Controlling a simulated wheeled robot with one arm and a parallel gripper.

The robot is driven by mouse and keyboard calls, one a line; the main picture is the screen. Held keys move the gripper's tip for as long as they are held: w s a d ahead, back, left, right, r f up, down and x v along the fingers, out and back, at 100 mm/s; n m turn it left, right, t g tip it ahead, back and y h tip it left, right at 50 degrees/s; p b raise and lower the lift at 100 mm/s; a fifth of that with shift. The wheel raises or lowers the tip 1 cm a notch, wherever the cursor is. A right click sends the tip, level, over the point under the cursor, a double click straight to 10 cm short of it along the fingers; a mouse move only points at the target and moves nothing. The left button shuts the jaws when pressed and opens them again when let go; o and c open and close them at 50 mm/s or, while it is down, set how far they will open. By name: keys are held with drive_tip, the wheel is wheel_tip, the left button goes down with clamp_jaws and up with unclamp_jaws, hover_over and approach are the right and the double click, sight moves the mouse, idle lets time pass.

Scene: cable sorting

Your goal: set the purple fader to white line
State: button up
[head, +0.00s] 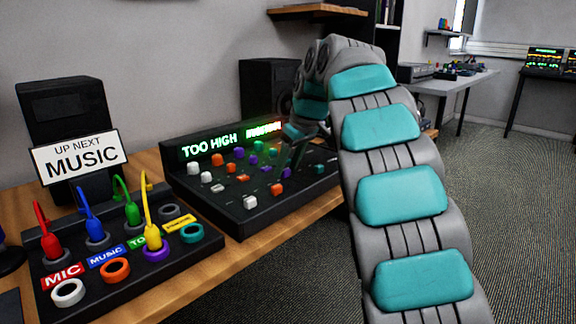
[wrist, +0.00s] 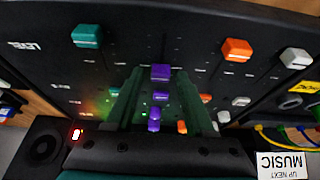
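The purple fader (wrist: 160,72) is a square cap on the black mixing console (wrist: 120,40), in the middle of the wrist view. My gripper (wrist: 157,84) is open, with one dark green finger on each side of the purple fader's column and gaps showing. The fingers do not visibly touch the cap. Two purple knobs (wrist: 154,114) line up below the fader in the wrist view. I cannot make out the white line.
The console display (head: 210,145) reads "TOO HIGH" beside a blurred word. A teal fader (wrist: 87,36), an orange fader (wrist: 237,49) and a white fader (wrist: 296,58) flank the purple one. A patch box (head: 110,255) with coloured cables stands left, by a MUSIC sign (head: 80,160).

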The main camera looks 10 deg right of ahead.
sight(296, 182)
drive_tip(key=shift+o, duration=0.2)
drive_tip(key=shift+r, duration=0.1)
drive_tip(key=v, duration=0.7)
drive_tip(key=shift+r, duration=0.35)
drive_tip(key=shift+s, duration=0.1)
drive_tip(key=s+f+m+g+h, duration=0.1)
drive_tip(key=s+f+m+g, duration=0.1)
drive_tip(key=s+f, duration=0.7)
drive_tip(key=s+f+m+g+h, duration=0.1)
drive_tip(key=s+f, duration=0.8)
drive_tip(key=s, duration=1.1)
drive_tip(key=s+f+m+g, duration=0.2)
drive_tip(key=s+f+m, duration=0.2)
drive_tip(key=s+f, duration=0.5)
drive_tip(key=s, duration=0.6)
drive_tip(key=shift+s+d+f+g+h, duration=0.2)
drive_tip(key=shift+d+f+g+h, duration=0.1)
drive_tip(key=shift+d+f+h, duration=0.1)
